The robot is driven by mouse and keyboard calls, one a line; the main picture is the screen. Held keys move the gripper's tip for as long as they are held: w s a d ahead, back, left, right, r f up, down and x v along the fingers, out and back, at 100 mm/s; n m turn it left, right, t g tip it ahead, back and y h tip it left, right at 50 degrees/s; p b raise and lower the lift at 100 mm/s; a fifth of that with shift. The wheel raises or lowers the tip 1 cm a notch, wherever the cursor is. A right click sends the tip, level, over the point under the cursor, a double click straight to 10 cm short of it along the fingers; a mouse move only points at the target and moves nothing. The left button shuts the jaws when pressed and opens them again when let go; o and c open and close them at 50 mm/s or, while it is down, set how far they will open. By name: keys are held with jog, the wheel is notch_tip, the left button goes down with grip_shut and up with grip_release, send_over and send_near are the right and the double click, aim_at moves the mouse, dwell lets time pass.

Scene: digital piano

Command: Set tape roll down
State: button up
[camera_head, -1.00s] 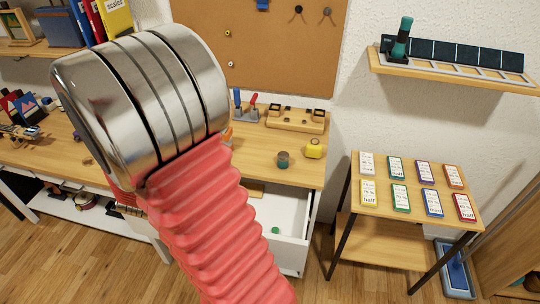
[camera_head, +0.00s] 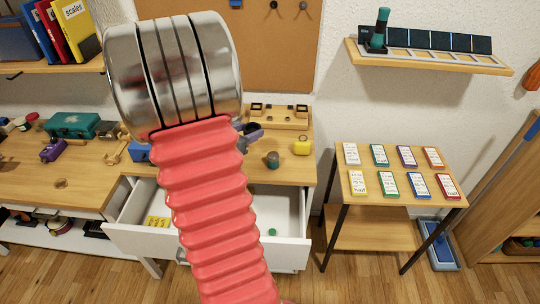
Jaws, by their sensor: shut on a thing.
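My arm's red bellows and metal joint fill the middle of the view and hide most of my gripper (camera_head: 243,140). A small grey part of it seems to show at the right edge of the bellows, over the desk. A dark, ring-like thing with a purple part, which looks like the tape roll (camera_head: 252,130), shows there at my gripper. The fingers are not clear, and I cannot tell whether the roll touches the desk (camera_head: 292,174).
A wooden tray (camera_head: 280,117), a yellow thing (camera_head: 302,146) and a dark cup (camera_head: 272,160) stand on the desk to the right. An open drawer (camera_head: 285,222) juts out below. A side table (camera_head: 345,206) with several coloured cards stands further right.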

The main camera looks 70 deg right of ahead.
jog(key=shift+s+d+m+g, duration=0.15)
jog(key=shift+s+d+g, duration=0.1)
jog(key=shift+s, duration=0.2)
jog(key=shift+s+d+m+g, duration=0.15)
jog(key=shift+s+d, duration=0.05)
jog(key=shift+s, duration=0.25)
send_over(255, 159)
jog(key=shift+s+f, duration=0.1)
jog(key=shift+f, duration=2.8)
jog(key=shift+f, duration=2.1)
jog(key=o, duration=0.7)
jog(key=shift+f, duration=0.1)
jog(key=shift+o, duration=0.2)
